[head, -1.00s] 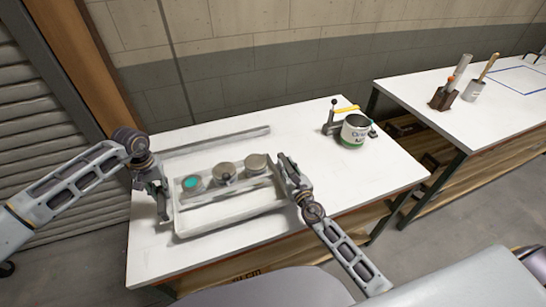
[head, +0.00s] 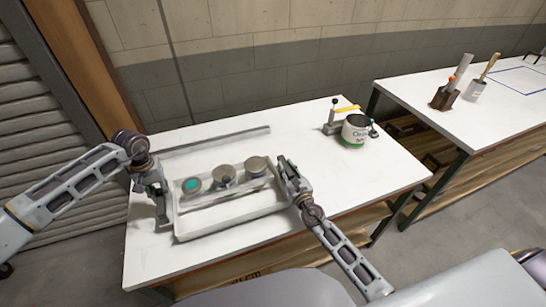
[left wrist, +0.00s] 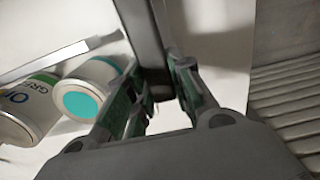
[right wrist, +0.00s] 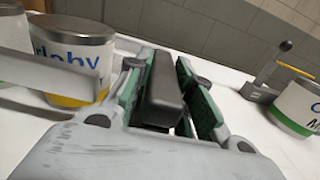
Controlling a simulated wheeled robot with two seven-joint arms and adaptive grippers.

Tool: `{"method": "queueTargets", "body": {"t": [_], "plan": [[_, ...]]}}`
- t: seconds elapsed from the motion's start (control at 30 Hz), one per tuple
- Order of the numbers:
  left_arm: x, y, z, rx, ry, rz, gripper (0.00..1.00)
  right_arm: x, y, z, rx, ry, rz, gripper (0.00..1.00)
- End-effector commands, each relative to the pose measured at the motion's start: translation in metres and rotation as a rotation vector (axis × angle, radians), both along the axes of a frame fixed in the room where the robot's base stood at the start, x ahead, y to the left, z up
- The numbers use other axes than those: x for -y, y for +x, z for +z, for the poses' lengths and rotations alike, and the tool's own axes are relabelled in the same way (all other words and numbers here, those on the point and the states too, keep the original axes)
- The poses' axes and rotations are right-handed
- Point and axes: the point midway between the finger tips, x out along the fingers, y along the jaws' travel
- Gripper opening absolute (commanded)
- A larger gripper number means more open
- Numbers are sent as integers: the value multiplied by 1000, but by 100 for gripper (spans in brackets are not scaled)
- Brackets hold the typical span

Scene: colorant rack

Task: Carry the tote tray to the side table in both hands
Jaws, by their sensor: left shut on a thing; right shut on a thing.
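The white tote tray (head: 235,222) is at the near left of the main table in the head view, with three round cans in it, one with a teal lid (head: 191,186). My left gripper (head: 160,192) is shut on the tray's left end; the left wrist view shows its fingers (left wrist: 158,85) around a grey bar. My right gripper (head: 291,182) is shut on the right end; the right wrist view shows its fingers (right wrist: 168,85) around a dark grip. The tray looks about level. I cannot tell whether its bottom clears the tabletop. The side table (head: 495,115) stands at right.
A blue outlined rectangle (head: 520,78) marks bare side-table top. A brown holder (head: 444,98) and a cup with a brush (head: 477,90) stand left of it. An open paint can (head: 354,130) and a lever tool (head: 333,124) stand on the main table (head: 345,180). A floor gap separates the tables.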

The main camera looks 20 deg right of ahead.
Motion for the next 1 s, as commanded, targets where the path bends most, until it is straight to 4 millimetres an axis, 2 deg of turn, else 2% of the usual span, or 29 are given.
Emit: {"method": "queueTargets", "body": {"t": [0.87, 0.9, 1.0], "plan": [[0, 1, -14, 3, -1, 0, 0, 0, 1, -12, 5, 0, -1, 0], [0, 0, -15, 0, 0, 0, 26, 0, 0, -14, 1, 0, 0, 27], [0, 0, -14, 0, 0, 0, 39, 0, 0, -14, 0, 0, 0, 40]]}}
